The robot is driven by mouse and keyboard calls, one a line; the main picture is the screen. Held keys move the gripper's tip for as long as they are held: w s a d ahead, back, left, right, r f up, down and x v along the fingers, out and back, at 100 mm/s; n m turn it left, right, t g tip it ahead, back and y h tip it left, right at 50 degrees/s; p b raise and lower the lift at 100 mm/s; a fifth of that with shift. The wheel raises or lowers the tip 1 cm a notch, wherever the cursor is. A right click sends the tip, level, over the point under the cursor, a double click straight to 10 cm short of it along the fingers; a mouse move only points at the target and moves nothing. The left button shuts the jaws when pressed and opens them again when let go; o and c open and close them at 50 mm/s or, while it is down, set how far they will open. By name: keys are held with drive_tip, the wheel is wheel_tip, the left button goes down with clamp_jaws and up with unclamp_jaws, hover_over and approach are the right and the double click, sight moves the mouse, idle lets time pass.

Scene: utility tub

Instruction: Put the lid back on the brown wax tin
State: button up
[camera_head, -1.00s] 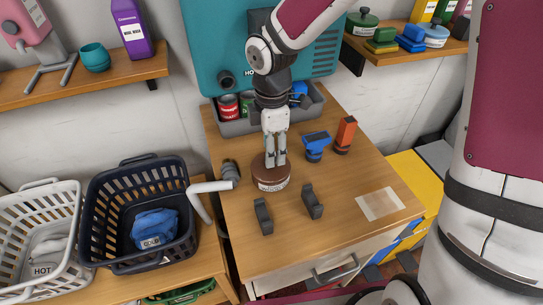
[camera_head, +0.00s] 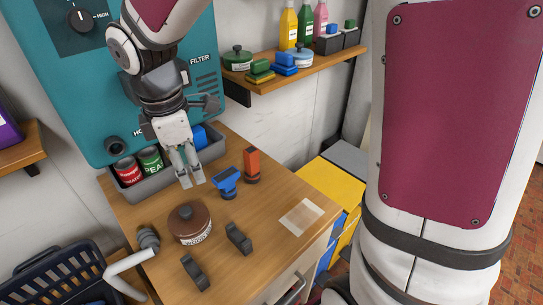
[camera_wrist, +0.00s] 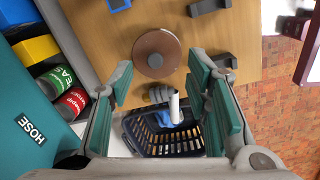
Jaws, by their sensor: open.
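The brown wax tin (camera_head: 192,237) stands upright on the wooden top, with a pale printed label on its side. Its brown lid (camera_head: 187,217) with a small dark knob sits on it and looks level. In the wrist view the lid (camera_wrist: 156,53) is a round disc with the knob in its middle, seen between and beyond my fingers. My gripper (camera_head: 192,182) is open and empty, pointing down, apart from the tin and above and behind it in the head view.
Two dark upright blocks (camera_head: 238,239) stand in front of the tin. A blue-handled brush (camera_head: 226,183) and an orange item (camera_head: 252,165) are to the right. A grey tray (camera_head: 128,188) with cans stands behind. A pipe end (camera_head: 148,238) is at left. The right front is clear except for a flat pale patch.

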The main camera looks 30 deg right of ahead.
drive_tip(key=s+d+r+m+t, duration=0.2)
drive_tip(key=s+d+r+m, duration=0.2)
drive_tip(key=s+m, duration=0.4)
drive_tip(key=s+d+r+m+t, duration=0.2)
drive_tip(key=s+d+r+m, duration=0.3)
drive_tip(key=s+m, duration=0.3)
drive_tip(key=shift+s+d+r+m+y, duration=0.3)
drive_tip(key=shift+s+d+y, duration=0.1)
drive_tip(key=shift+s+d, duration=0.15)
